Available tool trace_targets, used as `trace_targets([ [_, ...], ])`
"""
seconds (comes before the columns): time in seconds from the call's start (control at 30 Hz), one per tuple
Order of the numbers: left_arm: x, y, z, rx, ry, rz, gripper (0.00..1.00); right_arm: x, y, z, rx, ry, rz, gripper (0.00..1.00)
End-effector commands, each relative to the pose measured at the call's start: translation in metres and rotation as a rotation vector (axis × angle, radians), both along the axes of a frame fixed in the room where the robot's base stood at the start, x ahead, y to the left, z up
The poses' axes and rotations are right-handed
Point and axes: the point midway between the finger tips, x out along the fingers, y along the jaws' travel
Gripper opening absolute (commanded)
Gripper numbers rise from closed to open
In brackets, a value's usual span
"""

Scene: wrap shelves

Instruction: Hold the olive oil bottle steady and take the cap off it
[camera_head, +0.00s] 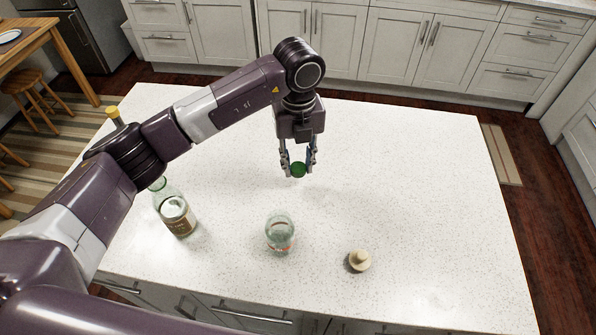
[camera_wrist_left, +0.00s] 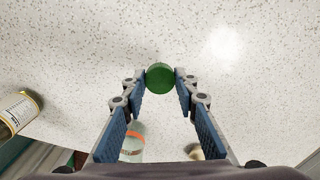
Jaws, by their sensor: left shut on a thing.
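My left gripper (camera_head: 298,168) is shut on a round green cap (camera_head: 299,170), held at the fingertips above the counter; the cap also shows in the left wrist view (camera_wrist_left: 160,77). A clear glass bottle with a cream and brown label (camera_head: 178,217) stands at the left of the counter, beside my left arm and apart from the gripper. Its label also shows at the left of the left wrist view (camera_wrist_left: 17,112). I cannot tell for sure that it is the olive oil bottle. My right gripper is not in view.
A clear glass jar (camera_head: 280,232) stands near the counter's front edge, with a beige knobbed stopper (camera_head: 359,261) to its right. A yellow top (camera_head: 113,112) shows behind my left arm. The white counter (camera_head: 420,170) is clear at the right and back.

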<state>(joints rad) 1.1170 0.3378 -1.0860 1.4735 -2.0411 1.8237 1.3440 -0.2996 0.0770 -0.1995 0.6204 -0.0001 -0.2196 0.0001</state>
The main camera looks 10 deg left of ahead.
Motion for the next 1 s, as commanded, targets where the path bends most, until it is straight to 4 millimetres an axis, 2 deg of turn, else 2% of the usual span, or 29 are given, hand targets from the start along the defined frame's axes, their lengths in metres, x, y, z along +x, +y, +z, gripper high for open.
trace_targets([
  [0.17,0.000,0.000,-0.011,0.000,0.001,0.001,0.00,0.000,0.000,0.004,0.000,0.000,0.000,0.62],
  [0.43,-0.001,0.000,-0.047,0.000,0.003,0.001,0.00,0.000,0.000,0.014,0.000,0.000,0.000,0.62],
  [0.83,0.000,0.000,-0.055,-0.001,0.000,0.000,0.00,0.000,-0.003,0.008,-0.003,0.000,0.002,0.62],
  [0.87,0.000,0.000,-0.053,-0.001,0.000,0.000,0.31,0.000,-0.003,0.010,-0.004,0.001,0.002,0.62],
  [1.0,0.000,0.000,-0.053,-0.001,0.000,0.000,0.45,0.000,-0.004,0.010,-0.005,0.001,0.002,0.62],
])
